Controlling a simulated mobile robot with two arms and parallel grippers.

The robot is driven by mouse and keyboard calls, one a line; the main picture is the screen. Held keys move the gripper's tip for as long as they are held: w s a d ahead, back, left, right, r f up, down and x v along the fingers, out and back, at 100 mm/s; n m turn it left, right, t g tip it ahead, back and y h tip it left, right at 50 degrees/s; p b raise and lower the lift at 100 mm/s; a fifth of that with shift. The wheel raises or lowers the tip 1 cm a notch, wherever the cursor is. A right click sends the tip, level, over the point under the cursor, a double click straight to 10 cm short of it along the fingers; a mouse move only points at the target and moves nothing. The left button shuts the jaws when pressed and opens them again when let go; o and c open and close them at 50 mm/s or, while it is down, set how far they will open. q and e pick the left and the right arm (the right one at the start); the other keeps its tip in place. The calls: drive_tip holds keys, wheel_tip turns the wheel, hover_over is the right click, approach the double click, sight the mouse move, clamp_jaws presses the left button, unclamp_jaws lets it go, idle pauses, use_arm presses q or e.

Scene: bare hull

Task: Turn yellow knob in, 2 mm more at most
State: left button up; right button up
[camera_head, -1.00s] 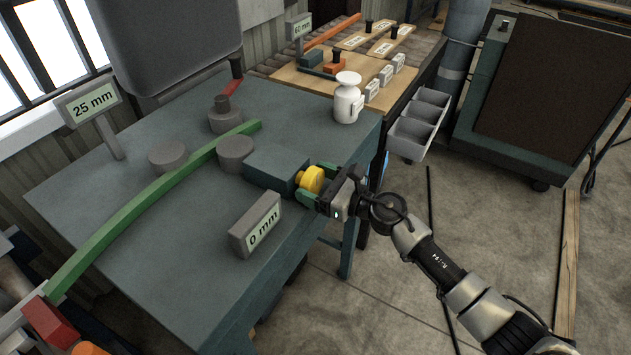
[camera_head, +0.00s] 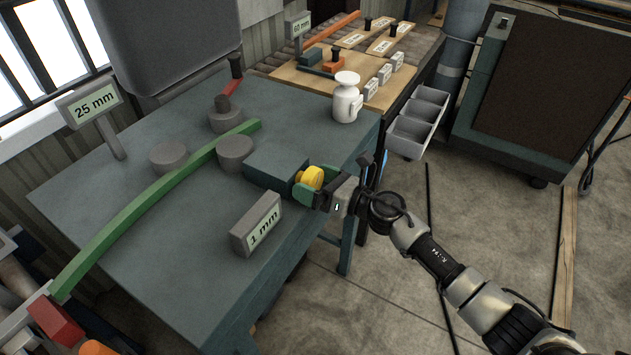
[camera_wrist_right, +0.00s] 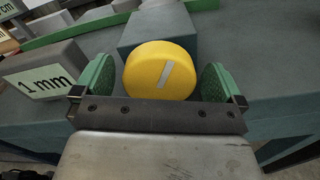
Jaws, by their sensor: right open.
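The yellow knob (camera_head: 312,178) sticks out of the blue-grey block (camera_head: 270,165) at the table's right edge. In the right wrist view the knob (camera_wrist_right: 160,70) shows a pale slanted mark on its face. My right gripper (camera_head: 308,186) is open. Its green fingers stand on either side of the knob, with a gap on both sides in the right wrist view (camera_wrist_right: 160,85). The grey display (camera_head: 258,225) in front of the block reads 1 mm. A long bent green strip (camera_head: 150,210) lies against the round grey rollers (camera_head: 236,153).
A 25 mm sign (camera_head: 92,103) stands at the back left of the table. A crank with a red arm (camera_head: 229,97) rises behind the strip. A white scale-like object (camera_head: 347,100) stands at the far right corner. Grey bins (camera_head: 418,122) hang beyond it.

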drive_tip(key=b+v, duration=0.2)
drive_tip(key=v, duration=0.9)
